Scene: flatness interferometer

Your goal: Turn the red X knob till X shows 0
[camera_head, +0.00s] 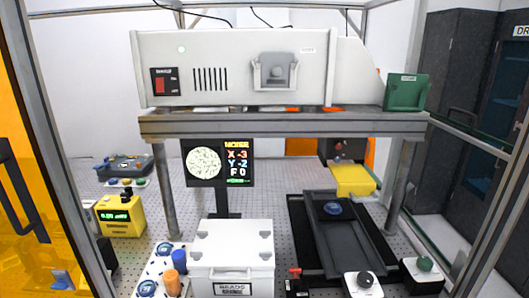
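The display (218,162) stands under the shelf and reads X -3, Y -2 and F 0, with a pale speckled disc on its left half. A small red knob (295,272) sits on a dark block at the front, right of the white case; its X label cannot be read at this size. Neither my left nor my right gripper is in view, and nothing is seen touching the red knob.
A white case (233,256) stands close left of the red knob. A black-knobbed white box (363,285) and green-knobbed black box (423,275) stand to its right. A dark tray (348,240) lies behind. An orange panel (40,190) borders the left.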

